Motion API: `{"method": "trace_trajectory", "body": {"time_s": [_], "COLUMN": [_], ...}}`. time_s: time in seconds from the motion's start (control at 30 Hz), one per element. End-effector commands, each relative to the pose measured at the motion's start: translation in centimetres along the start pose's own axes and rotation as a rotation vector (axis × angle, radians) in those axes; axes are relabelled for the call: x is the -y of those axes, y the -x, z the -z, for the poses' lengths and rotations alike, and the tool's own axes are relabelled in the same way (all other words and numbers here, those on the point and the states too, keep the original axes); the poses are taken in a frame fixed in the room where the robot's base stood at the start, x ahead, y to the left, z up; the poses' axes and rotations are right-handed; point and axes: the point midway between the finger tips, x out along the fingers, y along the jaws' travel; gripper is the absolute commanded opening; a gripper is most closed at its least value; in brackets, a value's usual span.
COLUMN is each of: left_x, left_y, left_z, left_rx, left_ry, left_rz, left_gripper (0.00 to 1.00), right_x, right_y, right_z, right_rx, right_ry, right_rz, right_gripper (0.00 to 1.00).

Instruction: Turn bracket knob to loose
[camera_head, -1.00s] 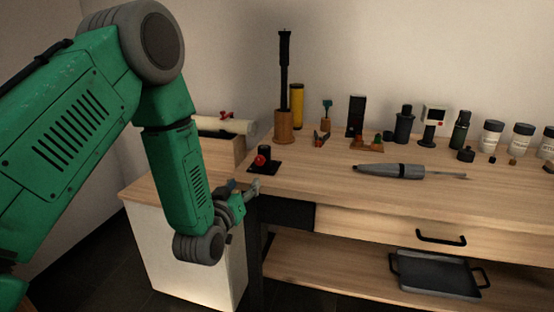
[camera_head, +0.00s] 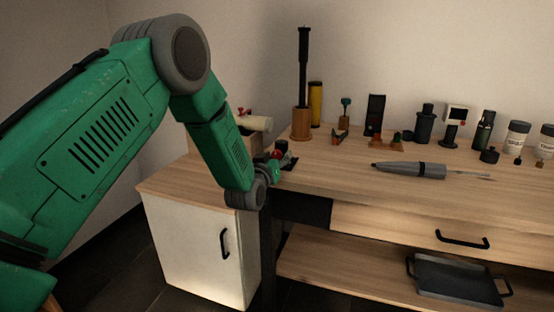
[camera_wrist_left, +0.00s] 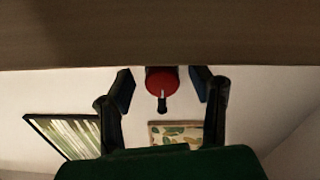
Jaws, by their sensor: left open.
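The bracket (camera_head: 284,147) is a small dark post on a dark base plate (camera_head: 289,164) near the table's left front corner. Its red round knob (camera_head: 276,155) is partly hidden by my left gripper (camera_head: 271,167), which is right at it. In the left wrist view the red knob (camera_wrist_left: 162,80) has a dark pointer with a light mark. It sits between the two open fingers of my left gripper (camera_wrist_left: 162,90), with a visible gap on each side. The view does not settle how deep the knob is between them. My right gripper is in neither view.
A wooden cup with a tall black tool (camera_head: 301,122) and a yellow cylinder (camera_head: 315,104) stand behind the bracket. A grey pen-shaped tool (camera_head: 410,170) lies to the right on the table (camera_head: 350,190). A white cabinet (camera_head: 195,245) stands below left.

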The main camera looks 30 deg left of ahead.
Motion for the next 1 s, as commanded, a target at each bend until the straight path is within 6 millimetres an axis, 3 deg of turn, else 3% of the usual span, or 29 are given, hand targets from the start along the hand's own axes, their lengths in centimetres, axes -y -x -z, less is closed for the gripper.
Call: {"method": "trace_trajectory", "body": {"time_s": [0.17, 0.3, 0.67, 1.0], "left_x": [0.09, 0.10, 0.22, 0.33], "left_y": [0.01, 0.02, 0.05, 0.08], "left_z": [-0.02, -0.03, -0.03, -0.04], "left_rx": [0.000, 0.000, 0.001, 0.000], "left_ry": [0.000, 0.000, 0.031, 0.238], "left_rz": [0.001, 0.001, 0.003, 0.006], "left_gripper": [0.48, 0.00, 0.00, 0.00], "right_x": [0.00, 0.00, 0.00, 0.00], "right_y": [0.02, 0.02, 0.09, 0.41], "right_z": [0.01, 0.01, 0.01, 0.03], "right_rx": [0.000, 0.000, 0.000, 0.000], "right_ry": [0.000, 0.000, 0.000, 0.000], "right_rz": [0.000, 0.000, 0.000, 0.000], "right_gripper": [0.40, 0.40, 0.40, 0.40]}}
